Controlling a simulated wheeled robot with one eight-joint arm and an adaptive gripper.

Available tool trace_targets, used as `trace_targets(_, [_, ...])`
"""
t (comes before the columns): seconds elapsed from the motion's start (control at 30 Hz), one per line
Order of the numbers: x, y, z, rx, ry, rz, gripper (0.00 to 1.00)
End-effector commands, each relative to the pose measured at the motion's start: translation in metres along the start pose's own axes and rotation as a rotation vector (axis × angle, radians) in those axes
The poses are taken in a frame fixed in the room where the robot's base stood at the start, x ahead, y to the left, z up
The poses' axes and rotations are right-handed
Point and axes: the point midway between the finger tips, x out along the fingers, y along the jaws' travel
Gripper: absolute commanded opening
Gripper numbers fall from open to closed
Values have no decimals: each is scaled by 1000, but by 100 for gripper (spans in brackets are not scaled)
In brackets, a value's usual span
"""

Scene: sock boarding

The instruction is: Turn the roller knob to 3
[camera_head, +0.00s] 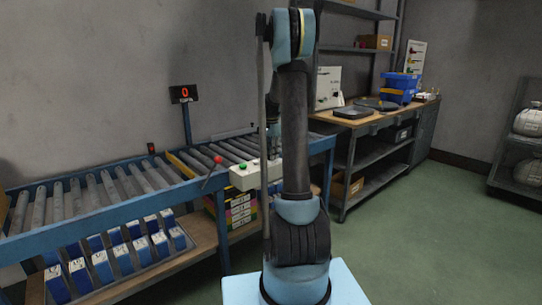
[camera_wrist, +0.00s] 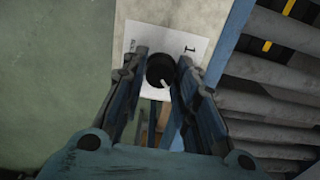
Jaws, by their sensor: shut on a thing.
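The roller knob (camera_wrist: 159,66) is a round black knob on a pale control panel (camera_wrist: 133,16) in the wrist view. Its white pointer mark points to the lower right of the picture. A white label with a "1" (camera_wrist: 190,48) shows beside it at the upper right; other markings are hidden or too small to read. My gripper (camera_wrist: 163,61) is shut on the knob, with one finger on each side of it. In the head view, the pale control box (camera_head: 243,179) with a green button stands at the conveyor's front edge; my arm hides the knob there.
The roller conveyor (camera_head: 84,201) runs along the wall. A display (camera_head: 184,94) reads a red 0. Blue boxes (camera_head: 101,265) sit on the lower shelf. A workbench (camera_head: 366,118) stands behind right. The green floor at right is clear.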

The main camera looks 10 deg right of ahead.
Motion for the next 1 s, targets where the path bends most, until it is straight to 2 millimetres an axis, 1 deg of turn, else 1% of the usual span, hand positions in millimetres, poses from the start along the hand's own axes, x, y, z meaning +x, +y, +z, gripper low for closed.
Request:
trace_targets(0.03, [0, -2, 0, 0, 0, -5, 4])
trace_targets(0.33, [0, -3, 0, 0, 0, -5, 3])
trace_targets(0.37, [0, -3, 0, 0, 0, -5, 34])
trace_targets(0.4, [0, -3, 0, 0, 0, -5, 43])
trace_targets(0.43, [0, -2, 0, 0, 0, -4, 48])
trace_targets(0.8, [-2, -1, 0, 0, 0, -2, 48])
trace_targets(0.87, [-5, -1, 0, 0, 0, -2, 48])
trace_targets(1.0, [-22, -1, 0, 0, 0, -2, 48])
